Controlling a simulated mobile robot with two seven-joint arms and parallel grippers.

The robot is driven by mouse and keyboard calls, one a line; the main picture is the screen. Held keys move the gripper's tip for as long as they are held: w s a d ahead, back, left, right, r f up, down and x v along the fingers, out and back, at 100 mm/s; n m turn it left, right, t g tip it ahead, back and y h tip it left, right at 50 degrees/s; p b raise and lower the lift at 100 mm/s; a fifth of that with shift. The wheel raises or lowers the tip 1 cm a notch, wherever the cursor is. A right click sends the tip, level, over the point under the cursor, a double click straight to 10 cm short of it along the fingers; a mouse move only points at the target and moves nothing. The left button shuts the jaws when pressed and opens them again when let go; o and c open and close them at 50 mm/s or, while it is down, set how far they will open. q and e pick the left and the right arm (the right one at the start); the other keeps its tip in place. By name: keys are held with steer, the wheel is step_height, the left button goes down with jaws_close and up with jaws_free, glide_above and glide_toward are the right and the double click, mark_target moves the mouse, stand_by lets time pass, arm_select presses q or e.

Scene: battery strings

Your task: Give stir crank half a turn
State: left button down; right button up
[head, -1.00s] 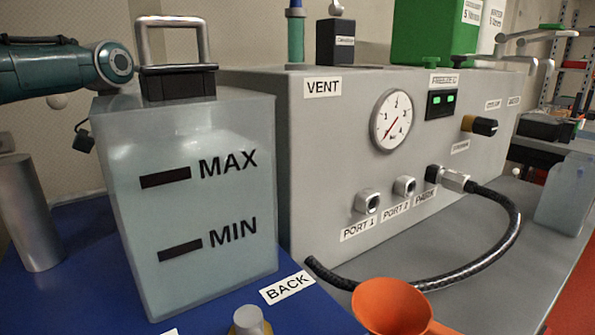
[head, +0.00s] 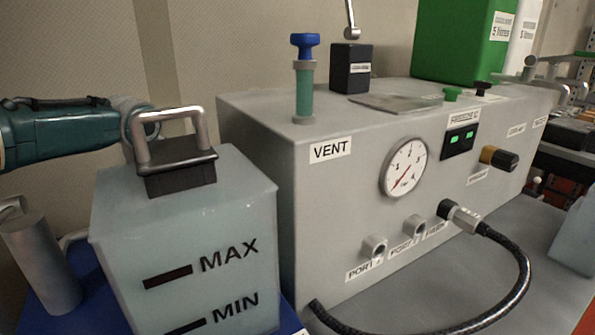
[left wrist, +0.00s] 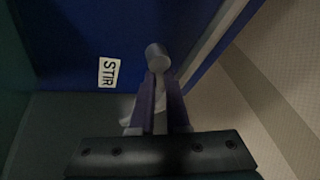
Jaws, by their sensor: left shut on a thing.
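The stir crank's grey round knob (left wrist: 157,56) shows in the left wrist view, above a blue surface near a white STIR label (left wrist: 109,72). My left gripper (left wrist: 163,98) is shut on the crank at this knob, its two fingers on either side of the stem. The crank's pivot and arm are not clearly visible. In the head view my teal left arm comes in behind the tank, and the tank hides its gripper. My right gripper is in neither view.
A translucent tank (head: 215,215) with MAX and MIN marks and a top handle stands in front of my left arm. A grey cylinder (head: 42,265) stands left of it. A grey unit (head: 265,130) with gauge, ports and black hose (head: 525,270) stands right.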

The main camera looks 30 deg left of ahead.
arm_select(q)
steer(key=n, duration=0.1)
steer(key=n+y, duration=0.1)
steer(key=shift+w+a+n, duration=0.1)
steer(key=shift+a+n, duration=0.1)
steer(key=shift+n, duration=0.1)
steer(key=shift+a+n+g+y, duration=0.2)
steer(key=shift+n+g, duration=0.1)
steer(key=shift+n, duration=0.35)
steer(key=shift+a+n+g+y, duration=0.1)
steer(key=shift+n+g+y, duration=0.15)
steer(key=shift+n, duration=0.4)
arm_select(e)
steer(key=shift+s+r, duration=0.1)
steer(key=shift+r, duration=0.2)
arm_select(q)
steer(key=c, duration=0.9)
jaws_free()
step_height(320, 180, up, 20)
steer(key=p, duration=0.3)
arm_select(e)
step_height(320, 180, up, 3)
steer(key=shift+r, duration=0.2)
